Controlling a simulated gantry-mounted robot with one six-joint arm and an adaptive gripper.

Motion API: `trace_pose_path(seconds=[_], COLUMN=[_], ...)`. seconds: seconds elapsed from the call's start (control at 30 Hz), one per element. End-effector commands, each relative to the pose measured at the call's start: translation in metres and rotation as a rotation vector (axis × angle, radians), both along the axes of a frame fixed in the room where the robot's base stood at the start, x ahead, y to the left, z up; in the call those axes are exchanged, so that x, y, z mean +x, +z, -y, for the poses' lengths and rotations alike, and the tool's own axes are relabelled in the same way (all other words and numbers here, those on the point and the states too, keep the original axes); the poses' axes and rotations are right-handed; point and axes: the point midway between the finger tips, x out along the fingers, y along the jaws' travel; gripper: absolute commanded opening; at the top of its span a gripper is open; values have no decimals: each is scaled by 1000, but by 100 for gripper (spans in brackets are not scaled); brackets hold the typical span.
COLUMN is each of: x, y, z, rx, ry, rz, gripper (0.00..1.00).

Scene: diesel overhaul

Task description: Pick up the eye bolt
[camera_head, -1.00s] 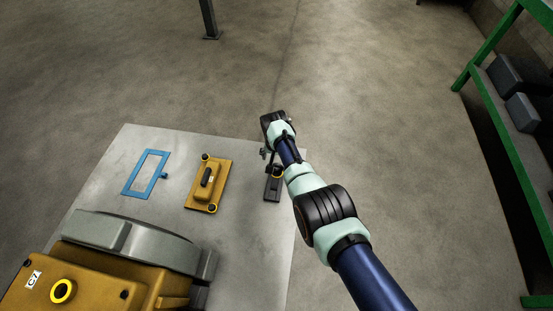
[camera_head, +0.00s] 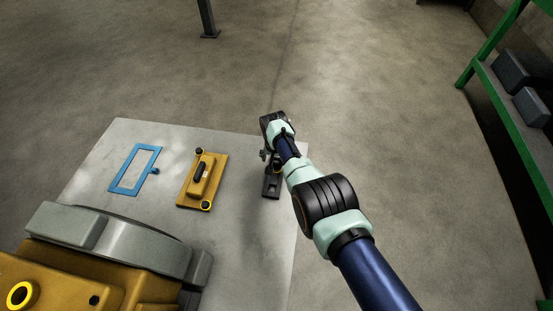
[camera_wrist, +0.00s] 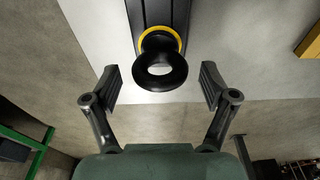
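The eye bolt (camera_wrist: 161,68) is a black ring with a yellow collar in the wrist view. It stands on a dark, bar-shaped block (camera_wrist: 143,14) near the table's edge. My gripper (camera_wrist: 160,80) is open, with one finger on each side of the eye bolt and a clear gap to both. Nothing is between the fingertips that they touch. In the head view my gripper (camera_head: 266,157) is above the dark block (camera_head: 271,186), and it hides the eye bolt there.
The grey table (camera_head: 243,230) also carries a yellow cover plate (camera_head: 203,181), a blue frame gasket (camera_head: 135,170) and a large yellow-and-grey engine part (camera_head: 130,245). A green shelf (camera_head: 515,130) stands at the right.

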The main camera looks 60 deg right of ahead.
Motion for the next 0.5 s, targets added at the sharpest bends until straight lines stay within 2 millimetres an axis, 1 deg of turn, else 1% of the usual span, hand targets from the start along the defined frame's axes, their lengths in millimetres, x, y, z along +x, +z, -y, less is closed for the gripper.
trace_pose_path(seconds=[0.03,0.37,0.43,0.5], x=[0,0,0,1], y=[0,0,1,9], z=[0,0,0,1], rx=[0,0,-1,-3], ry=[0,0,0,0], rz=[0,0,0,2], gripper=[71,16,14,14])
